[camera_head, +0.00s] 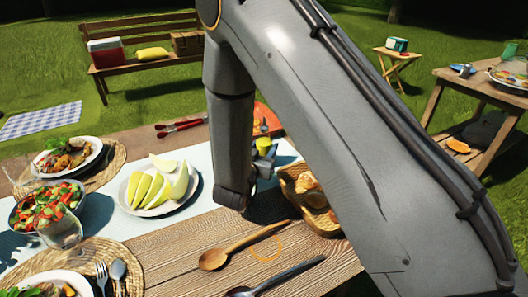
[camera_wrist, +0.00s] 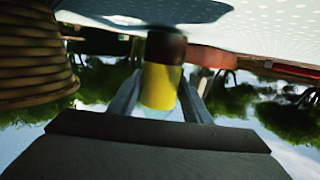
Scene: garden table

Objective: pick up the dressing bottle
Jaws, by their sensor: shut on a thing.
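The dressing bottle (camera_wrist: 160,86), yellow with a dark brown part, is between my gripper's fingers in the wrist view, which shows the scene upside down. Its dark end points toward the table cloth (camera_wrist: 262,30); I cannot tell whether it touches. My gripper (camera_wrist: 160,100) is shut on the yellow part, one finger on each side. In the head view a small yellow top of the bottle (camera_head: 263,144) shows beside my gripper (camera_head: 262,160), near the cloth's far edge. My arm hides much of that area.
A plate of melon slices (camera_head: 130,206) lies left of my arm. A bread basket (camera_head: 318,222) is close on the right. A wooden spoon (camera_head: 215,259) lies in front, and red-handled tongs (camera_head: 180,127) lie behind. A salad bowl (camera_head: 22,224) stands at left.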

